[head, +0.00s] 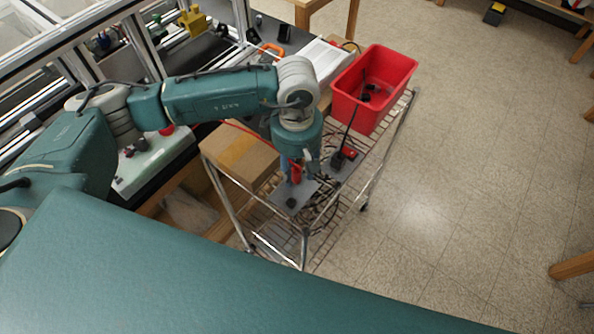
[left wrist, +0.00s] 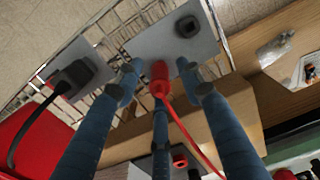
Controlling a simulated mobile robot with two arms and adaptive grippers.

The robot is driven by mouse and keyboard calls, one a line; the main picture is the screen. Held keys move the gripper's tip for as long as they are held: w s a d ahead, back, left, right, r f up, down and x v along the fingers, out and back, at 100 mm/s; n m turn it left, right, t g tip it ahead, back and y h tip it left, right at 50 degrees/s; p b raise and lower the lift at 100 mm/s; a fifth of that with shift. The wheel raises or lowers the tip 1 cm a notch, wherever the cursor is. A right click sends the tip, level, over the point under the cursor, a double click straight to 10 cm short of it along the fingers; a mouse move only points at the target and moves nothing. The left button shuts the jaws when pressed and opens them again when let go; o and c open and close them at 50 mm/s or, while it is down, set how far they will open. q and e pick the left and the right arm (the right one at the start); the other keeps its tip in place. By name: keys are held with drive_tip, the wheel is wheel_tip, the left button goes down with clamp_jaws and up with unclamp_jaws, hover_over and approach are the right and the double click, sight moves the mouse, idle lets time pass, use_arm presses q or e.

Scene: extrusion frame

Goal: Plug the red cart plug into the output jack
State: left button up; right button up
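The red cart plug (left wrist: 159,76) sits among the three blue fingers of my left gripper (left wrist: 160,82), its red cable trailing toward the wrist camera. Gaps show between the plug and the two side fingers, and I cannot tell whether the fingers press on it. In the head view, the left gripper (head: 297,170) points down with the red plug (head: 296,173) over a grey plate (head: 275,197). A black jack (head: 291,203) stands on that plate; the left wrist view shows this jack (left wrist: 187,26) apart from the plug. My right gripper is not in view.
A second grey plate with a black connector (head: 345,157) and black cable lies to the right on the wire cart (head: 373,163). A red bin (head: 397,70) stands behind it. A cardboard box (head: 238,152) is left of the gripper. Floor right of the cart is clear.

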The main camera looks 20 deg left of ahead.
sight(297, 168)
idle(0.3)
use_arm(q)
drive_tip(key=shift+b, duration=0.45)
drive_tip(key=shift+c, duration=0.5)
clamp_jaws()
drive_tip(key=shift+r, duration=0.15)
drive_tip(key=shift+r+p, duration=0.9)
drive_tip(key=shift+r, duration=2)
